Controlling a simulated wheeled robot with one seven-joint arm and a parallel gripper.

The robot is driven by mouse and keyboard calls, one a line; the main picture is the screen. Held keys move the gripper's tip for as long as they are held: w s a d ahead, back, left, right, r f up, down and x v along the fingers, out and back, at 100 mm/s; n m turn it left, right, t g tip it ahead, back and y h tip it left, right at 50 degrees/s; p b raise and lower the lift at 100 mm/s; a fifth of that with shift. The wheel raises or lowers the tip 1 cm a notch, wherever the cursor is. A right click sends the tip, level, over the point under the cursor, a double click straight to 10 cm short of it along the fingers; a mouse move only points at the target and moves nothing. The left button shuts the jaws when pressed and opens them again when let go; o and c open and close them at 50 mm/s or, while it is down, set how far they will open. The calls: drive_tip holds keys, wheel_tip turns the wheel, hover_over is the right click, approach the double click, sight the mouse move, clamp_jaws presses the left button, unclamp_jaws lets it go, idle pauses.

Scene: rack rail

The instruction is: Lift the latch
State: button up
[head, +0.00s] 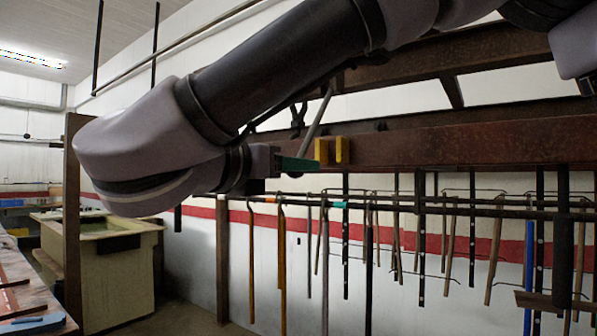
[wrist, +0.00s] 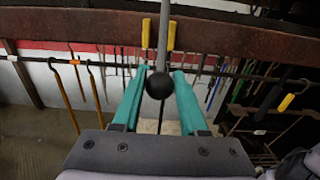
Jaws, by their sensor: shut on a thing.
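The latch looks like a grey rod with a black ball knob (wrist: 159,86) at its end. In the wrist view the knob sits between the two teal fingers of my gripper (wrist: 161,75), which is shut on it. In the head view the grey rod (head: 317,122) slants down to my gripper (head: 312,163) at the rusty rail. Two yellow blocks (head: 333,151) stand on the rail just beyond the fingertips. In the wrist view the yellow blocks (wrist: 159,34) flank the rod.
The rusty rail (head: 450,143) runs across to the right. Below it, a rack bar (head: 400,205) carries several hanging rods and hooks. A brown post (head: 72,220) and a pale cabinet (head: 115,275) stand at the left. My arm covers the upper middle.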

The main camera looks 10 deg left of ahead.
drive_tip(key=shift+s+a+r, duration=0.3)
drive_tip(key=shift+s+r, duration=0.4)
drive_tip(key=shift+r, duration=0.05)
drive_tip(key=shift+s+a+r, duration=0.3)
drive_tip(key=shift+s+r, duration=0.4)
drive_tip(key=shift+r, duration=0.05)
drive_tip(key=shift+s+a+r, duration=0.25)
drive_tip(key=shift+s+r, duration=0.25)
drive_tip(key=shift+r, duration=0.4)
drive_tip(key=shift+s+a+r, duration=0.2)
drive_tip(key=shift+s+r, duration=0.3)
drive_tip(key=shift+r, duration=0.35)
drive_tip(key=o, duration=1.1)
drive_tip(key=shift+s, duration=0.1)
drive_tip(key=v, duration=0.6)
drive_tip(key=shift+s+a, duration=0.15)
drive_tip(key=shift+s, duration=0.2)
